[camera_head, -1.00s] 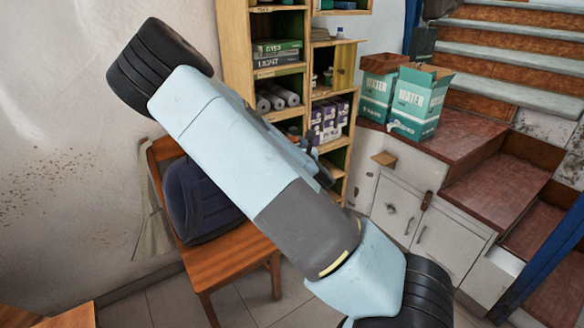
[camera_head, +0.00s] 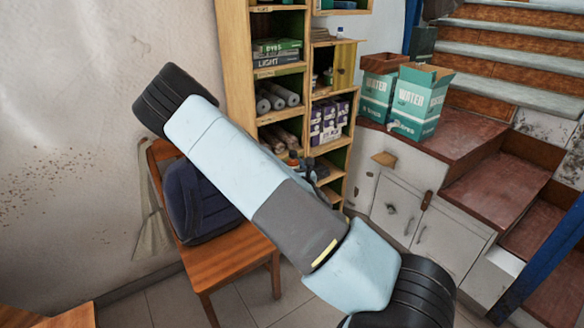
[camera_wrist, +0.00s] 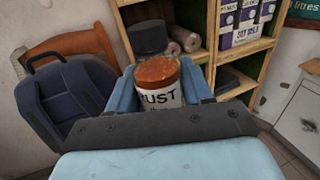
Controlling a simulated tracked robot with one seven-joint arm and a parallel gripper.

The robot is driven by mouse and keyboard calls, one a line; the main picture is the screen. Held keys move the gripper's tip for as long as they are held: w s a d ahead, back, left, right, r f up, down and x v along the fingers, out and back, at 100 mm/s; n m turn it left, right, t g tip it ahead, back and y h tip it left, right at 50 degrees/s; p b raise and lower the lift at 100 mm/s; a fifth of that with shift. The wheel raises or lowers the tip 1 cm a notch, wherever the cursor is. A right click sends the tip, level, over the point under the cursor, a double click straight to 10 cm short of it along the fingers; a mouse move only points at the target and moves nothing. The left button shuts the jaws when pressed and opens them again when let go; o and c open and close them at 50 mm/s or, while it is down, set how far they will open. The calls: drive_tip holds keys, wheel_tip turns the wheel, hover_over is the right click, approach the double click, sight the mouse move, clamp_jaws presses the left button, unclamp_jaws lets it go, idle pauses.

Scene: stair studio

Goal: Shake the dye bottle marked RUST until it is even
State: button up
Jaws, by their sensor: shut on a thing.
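The RUST dye bottle (camera_wrist: 160,92) shows in the wrist view, with an orange-brown top part and a white label reading "UST", its first letter cut off. My gripper (camera_wrist: 163,88) is shut on it, one blue finger on each side. The bottle's lower part is hidden behind the dark gripper body. The evenness of the dye cannot be told.
A wooden chair (camera_head: 235,262) holds a dark blue bag (camera_head: 192,205). Teal water boxes (camera_head: 418,100) stand on the red-topped landing at right, beside stairs (camera_head: 510,70) and a white cabinet (camera_head: 408,205).

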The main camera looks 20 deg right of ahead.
wheel_tip(320, 180, up, 14)
drive_tip(key=shift+r, duration=0.25)
drive_tip(key=shift+f, duration=7.05)
drive_tip(key=shift+f, duration=0.15)
